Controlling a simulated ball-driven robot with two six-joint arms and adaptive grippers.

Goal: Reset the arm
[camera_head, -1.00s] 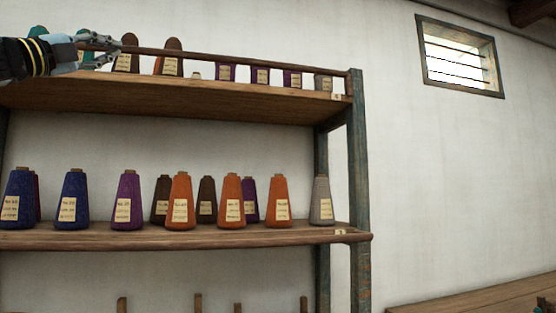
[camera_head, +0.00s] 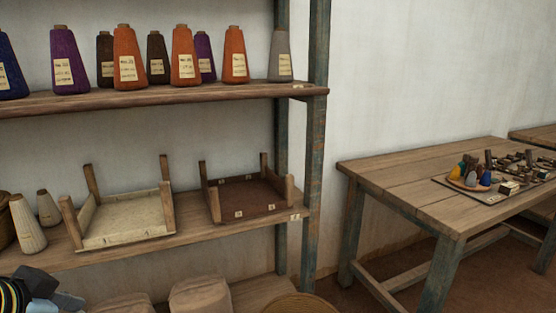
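My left gripper (camera_head: 62,298) shows at the bottom left corner, partly cut off by the frame edge. Its dark arm with yellow bands comes in from the left. It is in front of the lower part of the wooden shelf rack (camera_head: 316,140), below the middle shelf. Whether its fingers are open or shut cannot be made out, and I see nothing held in it. My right gripper is out of view.
Orange, purple, blue, brown and grey yarn cones (camera_head: 236,56) stand on the upper shelf. A pale tray (camera_head: 125,217) and a brown tray (camera_head: 240,195) with corner posts sit below, beside white cones (camera_head: 27,226). A wooden table (camera_head: 400,180) at right holds small items. Floor shows between.

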